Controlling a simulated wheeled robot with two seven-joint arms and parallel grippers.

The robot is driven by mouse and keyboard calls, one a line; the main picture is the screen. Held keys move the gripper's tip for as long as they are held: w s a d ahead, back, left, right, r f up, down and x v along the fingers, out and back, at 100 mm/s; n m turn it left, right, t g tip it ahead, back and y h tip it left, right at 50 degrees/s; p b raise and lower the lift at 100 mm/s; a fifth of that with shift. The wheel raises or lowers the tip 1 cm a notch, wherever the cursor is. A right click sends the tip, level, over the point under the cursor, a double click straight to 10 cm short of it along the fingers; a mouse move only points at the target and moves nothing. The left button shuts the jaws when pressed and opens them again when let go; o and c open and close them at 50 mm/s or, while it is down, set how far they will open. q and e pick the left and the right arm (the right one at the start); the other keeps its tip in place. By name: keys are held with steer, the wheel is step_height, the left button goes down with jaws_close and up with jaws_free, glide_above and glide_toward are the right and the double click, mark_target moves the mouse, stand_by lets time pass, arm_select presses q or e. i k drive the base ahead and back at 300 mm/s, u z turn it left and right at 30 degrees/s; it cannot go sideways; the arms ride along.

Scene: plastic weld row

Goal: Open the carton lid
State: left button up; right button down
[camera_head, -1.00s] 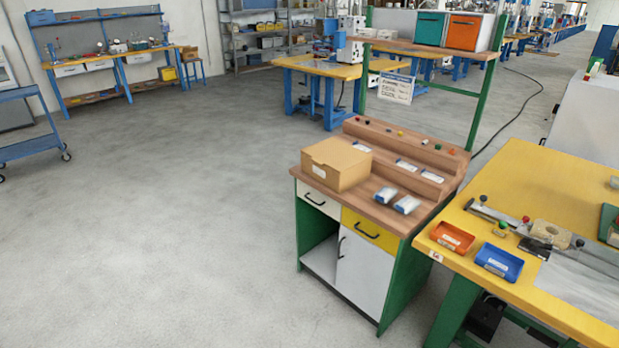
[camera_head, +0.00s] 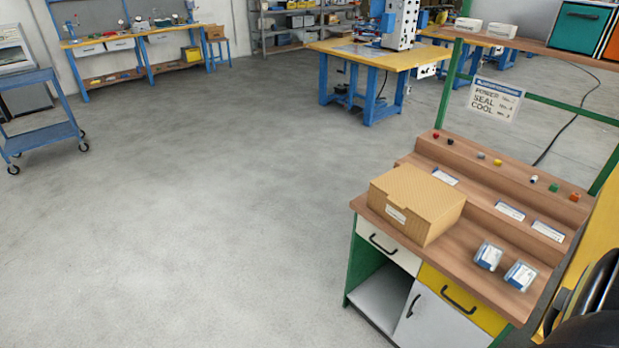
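The carton (camera_head: 416,202) is a closed tan cardboard box with a small white label on its front side. Its lid (camera_head: 420,188) lies flat and shut on top. The carton stands at the left front of the wooden top of a green-framed workbench (camera_head: 480,262). A dark rounded shape at the lower right edge may be part of my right arm, but no fingers show. Neither of my grippers is in view.
Two small blue-and-white packs (camera_head: 488,256) lie right of the carton. A stepped wooden ledge (camera_head: 490,190) with labels and small coloured knobs runs behind it. A hanging sign (camera_head: 497,99) is above. Open grey floor (camera_head: 200,230) lies left. A blue cart (camera_head: 42,120) stands far left.

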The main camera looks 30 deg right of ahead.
mark_target(406, 186)
steer(key=z, duration=0.5)
steer(key=i, duration=1.45)
steer(key=z, duration=0.95)
steer(key=i, duration=0.2)
steer(key=z, duration=0.35)
